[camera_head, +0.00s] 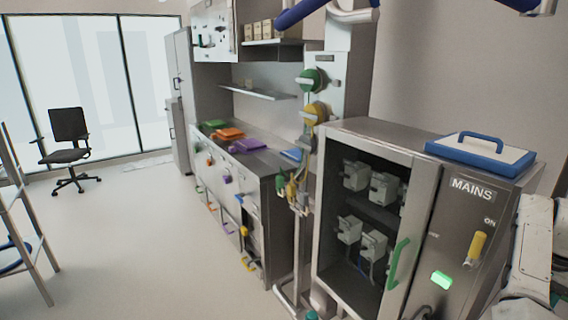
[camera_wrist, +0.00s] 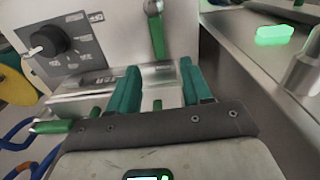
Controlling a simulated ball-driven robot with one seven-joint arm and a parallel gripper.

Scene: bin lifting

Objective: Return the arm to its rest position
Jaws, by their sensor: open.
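My gripper (camera_wrist: 158,77) shows in the wrist view with its two teal fingers apart and nothing visible between them. Ahead of the fingers is a pale panel with a black knob (camera_wrist: 50,42) and a green lever (camera_wrist: 156,32). I cannot tell whether the fingers touch anything there. In the head view, pale arm links that look like mine (camera_head: 535,245) stand at the right edge, beside the MAINS cabinet (camera_head: 462,215). The gripper does not show clearly in the head view.
The cabinet has a green door handle (camera_head: 398,262), a yellow switch (camera_head: 477,246) and a lit green button (camera_head: 441,280). A blue-edged lid (camera_head: 481,153) lies on top. A counter (camera_head: 262,160) with coloured bins runs behind. Open floor (camera_head: 130,235) lies left, with a chair (camera_head: 68,145).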

